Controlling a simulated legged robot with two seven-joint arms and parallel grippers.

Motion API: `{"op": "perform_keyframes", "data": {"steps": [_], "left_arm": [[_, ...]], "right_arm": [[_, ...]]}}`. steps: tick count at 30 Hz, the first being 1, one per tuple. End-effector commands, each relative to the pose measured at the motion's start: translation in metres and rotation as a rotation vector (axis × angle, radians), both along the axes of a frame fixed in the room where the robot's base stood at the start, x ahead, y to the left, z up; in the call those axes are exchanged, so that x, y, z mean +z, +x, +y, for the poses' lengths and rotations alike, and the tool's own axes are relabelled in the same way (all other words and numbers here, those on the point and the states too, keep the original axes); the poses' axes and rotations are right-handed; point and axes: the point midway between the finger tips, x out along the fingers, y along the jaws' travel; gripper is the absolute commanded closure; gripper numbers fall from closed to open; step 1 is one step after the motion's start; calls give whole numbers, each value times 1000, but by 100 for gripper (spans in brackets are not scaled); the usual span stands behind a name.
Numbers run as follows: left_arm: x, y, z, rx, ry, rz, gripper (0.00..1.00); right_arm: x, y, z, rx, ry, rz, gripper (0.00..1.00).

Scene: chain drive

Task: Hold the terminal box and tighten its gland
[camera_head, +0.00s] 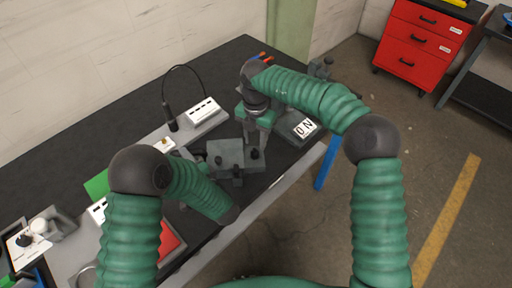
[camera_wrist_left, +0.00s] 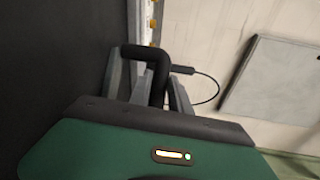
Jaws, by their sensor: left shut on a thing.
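A grey block-like box (camera_head: 229,153) with dark knobs stands at the middle of the bench in the head view; it looks like the terminal box. My right gripper (camera_head: 255,132) points down at its upper right side; its fingertips are too small to judge. My left forearm lies in front and left of the box, and its gripper is not clearly seen there. In the left wrist view my left gripper (camera_wrist_left: 146,78) is shut on a black bent bar (camera_wrist_left: 157,72). I cannot tell how this bar belongs to the box, nor which part is the gland.
A white unit (camera_head: 203,111) and a black-handled tool (camera_head: 171,117) on a looped cable stand behind the box. A grey numbered display (camera_head: 302,127) stands right of it. A red drawer cabinet (camera_head: 412,45) stands apart. The black bench top is clear at the back left.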

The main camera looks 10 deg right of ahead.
Motion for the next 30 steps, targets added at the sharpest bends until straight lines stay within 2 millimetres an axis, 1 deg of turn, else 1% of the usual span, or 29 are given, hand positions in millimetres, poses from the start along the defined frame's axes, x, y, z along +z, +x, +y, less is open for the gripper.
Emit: {"op": "perform_keyframes", "data": {"steps": [1, 3, 6, 9, 12, 21, 22, 27, 30], "left_arm": [[-6, -2, -1, -3, -3, 16, 100], [-6, -2, -1, -3, -3, 16, 100], [-6, -2, -1, -4, -3, 16, 100], [-6, -2, -1, -4, -3, 16, 100], [-6, -2, -1, -4, -3, 16, 100], [-6, -2, -1, -4, -4, 15, 100], [-6, -2, -1, -4, -4, 14, 73], [-4, -2, -1, -4, -4, 10, 51], [-3, -2, -1, -3, -3, 7, 51]], "right_arm": [[14, 1, 0, -1, 1, -5, 63], [31, 1, -1, -1, 1, -5, 63], [49, 1, -1, -2, 1, -3, 63], [61, 0, -1, 0, 2, -2, 63], [65, 0, -2, 0, 1, -1, 63], [64, 0, -2, 0, 1, -1, 63], [64, 0, -2, 0, 1, -1, 63], [65, 0, -2, 0, 1, -1, 63], [65, -1, -2, -1, 1, -2, 63]]}}
